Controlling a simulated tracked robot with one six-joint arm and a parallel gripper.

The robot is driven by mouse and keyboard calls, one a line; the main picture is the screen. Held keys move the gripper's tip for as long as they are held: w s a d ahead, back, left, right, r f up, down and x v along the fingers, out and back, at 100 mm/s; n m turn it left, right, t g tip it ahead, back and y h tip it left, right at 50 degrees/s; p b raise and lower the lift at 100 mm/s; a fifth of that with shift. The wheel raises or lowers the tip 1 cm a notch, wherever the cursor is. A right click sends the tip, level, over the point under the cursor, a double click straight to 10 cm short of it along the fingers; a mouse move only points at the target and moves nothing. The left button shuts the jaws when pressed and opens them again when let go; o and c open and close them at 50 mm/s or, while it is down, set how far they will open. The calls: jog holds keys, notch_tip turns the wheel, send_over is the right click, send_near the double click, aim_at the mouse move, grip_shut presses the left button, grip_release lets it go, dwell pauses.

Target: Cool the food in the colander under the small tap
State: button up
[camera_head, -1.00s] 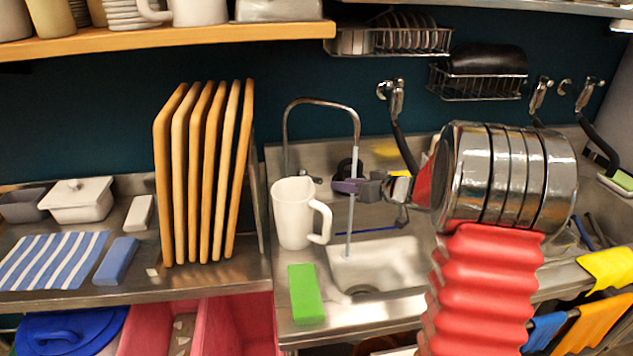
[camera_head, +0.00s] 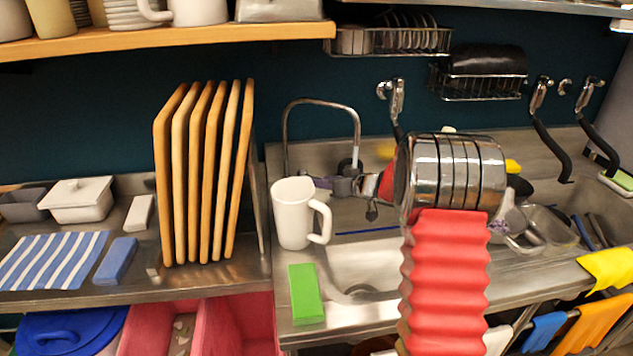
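The small tap (camera_head: 321,102) is a thin curved metal spout over the left sink basin (camera_head: 375,263). I see no stream of water below it. My gripper (camera_head: 335,186) is just behind and right of the white mug (camera_head: 292,213), low by the tap's base. Whether it touches the tap's handle is hidden, and its fingers are too small and covered to read. A pale, rounded item with purplish bits (camera_head: 508,222) sits right of my arm, partly hidden; I cannot tell whether it is the colander. No colander is clearly recognisable.
A green sponge (camera_head: 306,294) lies on the sink's front edge. Wooden boards (camera_head: 206,175) stand left of the sink. A clear dish (camera_head: 547,230) is on the right. Dark-handled utensils hang on wall hooks (camera_head: 541,92). My red arm covers part of the basin.

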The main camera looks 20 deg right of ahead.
aim_at(310, 177)
jog(key=shift+x, duration=1.95)
grip_shut()
